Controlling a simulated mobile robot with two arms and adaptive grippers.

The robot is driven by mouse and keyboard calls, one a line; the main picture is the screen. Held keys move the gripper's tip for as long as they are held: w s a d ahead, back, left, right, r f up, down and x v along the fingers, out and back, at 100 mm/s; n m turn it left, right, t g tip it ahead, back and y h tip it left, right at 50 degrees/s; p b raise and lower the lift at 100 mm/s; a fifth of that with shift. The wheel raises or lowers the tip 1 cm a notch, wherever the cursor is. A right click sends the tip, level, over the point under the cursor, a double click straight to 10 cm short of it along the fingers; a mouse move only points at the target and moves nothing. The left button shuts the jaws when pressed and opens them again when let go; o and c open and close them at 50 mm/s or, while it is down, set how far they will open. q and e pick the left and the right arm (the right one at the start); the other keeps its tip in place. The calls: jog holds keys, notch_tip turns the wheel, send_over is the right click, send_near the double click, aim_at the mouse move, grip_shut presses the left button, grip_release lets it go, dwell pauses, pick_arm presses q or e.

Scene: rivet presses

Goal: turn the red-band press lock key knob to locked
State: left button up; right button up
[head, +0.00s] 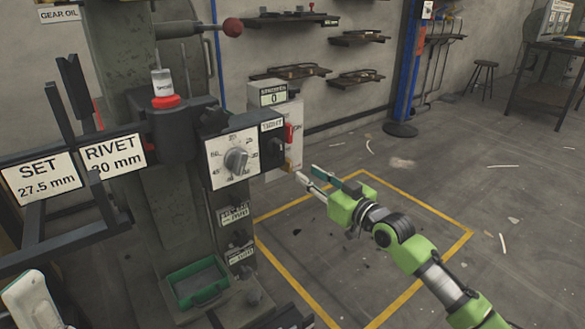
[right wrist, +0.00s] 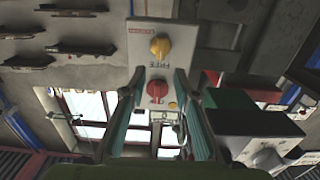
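The red-band press (head: 165,100) stands left of centre in the head view, with a red ring around its neck. On its right is a grey side box (head: 287,112) with a red knob (head: 289,133) and a yellow knob (head: 287,165), seen nearly edge-on. The right wrist view faces this box: the yellow knob (right wrist: 160,46), with lettering that looks like "FREE", and the red knob (right wrist: 157,88). I cannot read a locked mark. My right gripper (head: 308,174) is open and empty, its fingers pointing at the box, apparently apart from both knobs. My left gripper is out of view.
A green tray (head: 200,285) is low on the press. Yellow floor lines (head: 420,205) mark mostly clear floor to the right. Wall shelves (head: 290,72) hang behind.

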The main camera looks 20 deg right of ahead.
aim_at(291, 162)
jog(key=b+x, duration=0.2)
jog(key=x, duration=0.6)
jog(key=shift+w+a+b, duration=0.1)
jog(key=shift+b, duration=0.25)
grip_shut()
